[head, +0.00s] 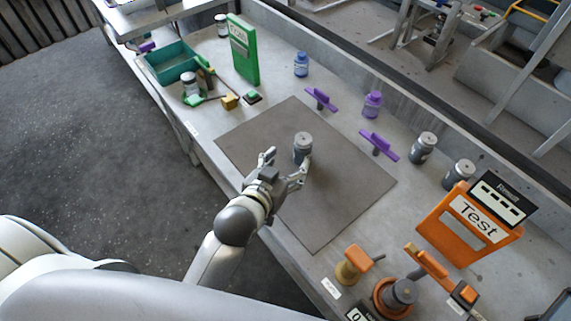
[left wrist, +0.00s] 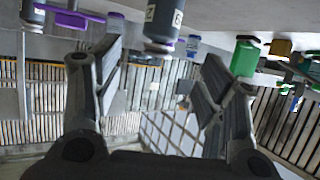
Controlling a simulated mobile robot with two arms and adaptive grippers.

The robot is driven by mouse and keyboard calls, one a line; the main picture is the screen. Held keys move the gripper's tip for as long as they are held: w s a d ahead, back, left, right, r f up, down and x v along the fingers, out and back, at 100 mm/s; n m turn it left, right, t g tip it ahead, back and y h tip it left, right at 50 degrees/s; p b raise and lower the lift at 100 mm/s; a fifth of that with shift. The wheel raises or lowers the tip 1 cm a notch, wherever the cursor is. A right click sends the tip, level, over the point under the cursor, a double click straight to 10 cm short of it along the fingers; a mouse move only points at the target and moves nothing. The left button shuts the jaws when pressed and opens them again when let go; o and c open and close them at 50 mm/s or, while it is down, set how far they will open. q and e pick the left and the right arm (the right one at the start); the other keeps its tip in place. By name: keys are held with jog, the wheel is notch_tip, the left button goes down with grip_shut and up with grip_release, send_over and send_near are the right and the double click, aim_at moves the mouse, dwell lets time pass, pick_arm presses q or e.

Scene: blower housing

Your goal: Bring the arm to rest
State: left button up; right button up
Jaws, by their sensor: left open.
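My left arm comes in from the left in the head view, and its gripper (head: 287,166) is open over the dark mat (head: 340,200). A grey canister (head: 303,143) stands upright on the mat, just beyond the fingertips. In the left wrist view the picture is upside down; the open fingers of the left gripper (left wrist: 160,80) flank an empty gap. The canister (left wrist: 163,28) with its label shows at the top, beyond that gap. I cannot tell whether a finger touches it. My right gripper is not in view.
A green sign (head: 243,50) and teal bin (head: 171,62) stand at the back left. Purple tools (head: 379,146) and grey canisters (head: 423,148) line the right. An orange Test box (head: 468,225) and orange tools (head: 352,264) stand at the front right. The mat is otherwise clear.

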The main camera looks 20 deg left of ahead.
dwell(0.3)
pick_arm(q)
jog(key=s+a+f+g+y, duration=0.1)
jog(key=s+a+f+g, duration=0.2)
jog(key=s, duration=0.4)
jog(key=s+a+f+g, duration=0.2)
jog(key=s+g, duration=0.2)
jog(key=s, duration=0.3)
jog(key=s+a+f+g+y, duration=0.1)
jog(key=s+a+f+g, duration=0.2)
jog(key=s, duration=0.3)
notch_tip(320, 180, down, 25)
jog(key=s+g, duration=0.1)
jog(key=s+a+f+g, duration=0.1)
jog(key=s+a+f, duration=0.1)
jog(key=s+f, duration=1.4)
jog(key=shift+s+a+f+m, duration=0.2)
jog(key=shift+s+f+m, duration=0.2)
jog(key=shift+s, duration=0.35)
